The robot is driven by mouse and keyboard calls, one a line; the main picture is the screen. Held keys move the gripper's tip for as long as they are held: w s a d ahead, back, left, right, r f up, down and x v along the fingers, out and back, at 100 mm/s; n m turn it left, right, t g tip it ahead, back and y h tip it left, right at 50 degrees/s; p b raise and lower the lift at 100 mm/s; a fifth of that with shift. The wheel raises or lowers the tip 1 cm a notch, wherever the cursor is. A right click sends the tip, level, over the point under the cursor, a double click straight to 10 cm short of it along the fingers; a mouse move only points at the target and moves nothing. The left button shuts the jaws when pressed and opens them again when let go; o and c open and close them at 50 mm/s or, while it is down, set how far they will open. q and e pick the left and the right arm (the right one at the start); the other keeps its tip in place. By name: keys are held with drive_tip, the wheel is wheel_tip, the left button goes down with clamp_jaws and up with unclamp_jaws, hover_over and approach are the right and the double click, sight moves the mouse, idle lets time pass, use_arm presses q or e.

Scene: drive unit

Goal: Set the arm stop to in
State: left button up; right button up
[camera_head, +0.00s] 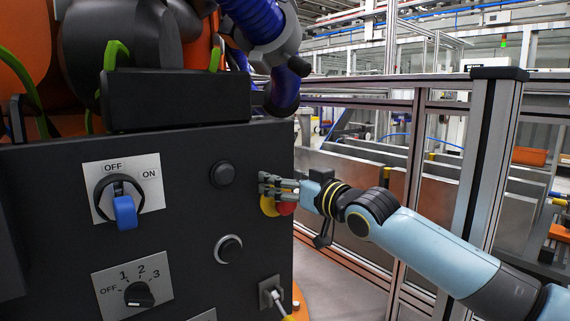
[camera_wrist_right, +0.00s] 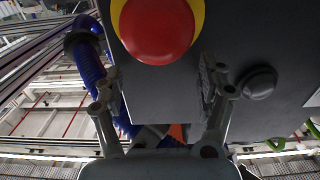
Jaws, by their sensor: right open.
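The arm stop is a red mushroom button (camera_head: 287,208) on a yellow base (camera_head: 268,206) at the right side of the dark panel. My right gripper (camera_head: 267,184) is in front of the panel, just above the button in the head view, and partly covers it. In the right wrist view the red button (camera_wrist_right: 157,30) is large at the top, with its yellow ring (camera_wrist_right: 198,16) around it. The open right fingers (camera_wrist_right: 162,92) are spread below it with nothing between them. I cannot tell whether the button is in or out. My left gripper is not in view.
The panel (camera_head: 190,190) also has an OFF/ON switch with a blue handle (camera_head: 125,211), a numbered dial (camera_head: 139,294), a black button (camera_head: 222,174), a ringed button (camera_head: 229,248) and a lever (camera_head: 271,294). A metal fence post (camera_head: 487,160) stands behind my right arm.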

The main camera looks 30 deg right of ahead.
sight(275, 155)
wheel_tip(275, 155, up, 5)
drive_tip(key=shift+f, duration=0.1)
idle(0.7)
